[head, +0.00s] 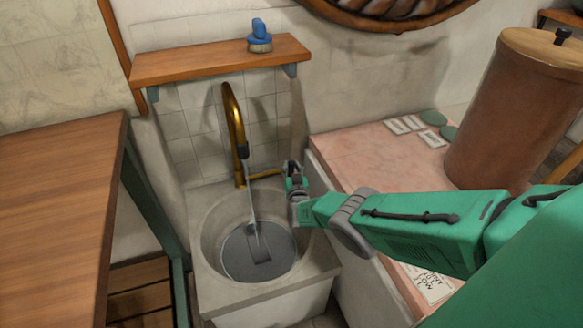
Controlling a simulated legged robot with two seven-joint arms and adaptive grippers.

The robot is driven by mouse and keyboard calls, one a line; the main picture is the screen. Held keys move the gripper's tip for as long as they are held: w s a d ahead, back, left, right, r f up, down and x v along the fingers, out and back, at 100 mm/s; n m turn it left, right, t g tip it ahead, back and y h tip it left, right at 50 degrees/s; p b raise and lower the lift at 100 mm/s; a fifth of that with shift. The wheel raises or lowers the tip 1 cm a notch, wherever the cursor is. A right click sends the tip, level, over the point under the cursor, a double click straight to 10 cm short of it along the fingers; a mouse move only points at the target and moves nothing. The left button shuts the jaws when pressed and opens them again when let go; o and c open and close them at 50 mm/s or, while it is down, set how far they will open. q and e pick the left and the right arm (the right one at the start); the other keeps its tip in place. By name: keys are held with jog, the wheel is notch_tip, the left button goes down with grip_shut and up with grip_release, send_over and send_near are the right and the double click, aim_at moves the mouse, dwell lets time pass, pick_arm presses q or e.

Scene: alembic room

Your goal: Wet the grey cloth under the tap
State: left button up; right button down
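The brass tap (236,125) rises at the back of the pale stone basin (208,240), and a thin stream of water (252,195) runs down from its dark nozzle. A small dark grey rectangular piece, which looks like the grey cloth (261,254), lies at the bottom of the basin where the stream lands. My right gripper (292,170) is above the basin's right rim, right of the tap and apart from the cloth. Nothing shows clearly between its fingers, and they are too small to tell open from shut. My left gripper is not in view.
A wooden shelf (200,62) above the tap holds a blue-handled brush (260,38). A wooden table (55,200) stands left. The pink counter (365,165) at right carries a large brown canister (515,115), green discs (433,118) and small cards (400,126).

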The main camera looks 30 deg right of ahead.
jog(key=shift+s+d+f, duration=0.15)
jog(key=shift+d+f, duration=0.05)
jog(key=shift+d, duration=0.1)
jog(key=shift+w+a+r+g, duration=0.1)
jog(key=shift+w+r+g, duration=0.05)
jog(key=shift+w+g, duration=0.15)
jog(key=shift+w+a+g+p, duration=0.2)
jog(key=shift+w+g+p, duration=0.1)
jog(key=shift+g+p, duration=0.15)
jog(key=shift+w+d+g+y, duration=0.15)
jog(key=shift+d+g+y, duration=0.15)
jog(key=shift+g+y, duration=0.25)
jog(key=shift+a+f, duration=0.15)
jog(key=shift+f, duration=0.05)
jog(key=c, duration=1.6)
grip_release()
jog(key=shift+c, duration=0.2)
jog(key=o, duration=0.3)
jog(key=shift+w+r, duration=0.1)
jog(key=shift+r, duration=0.05)
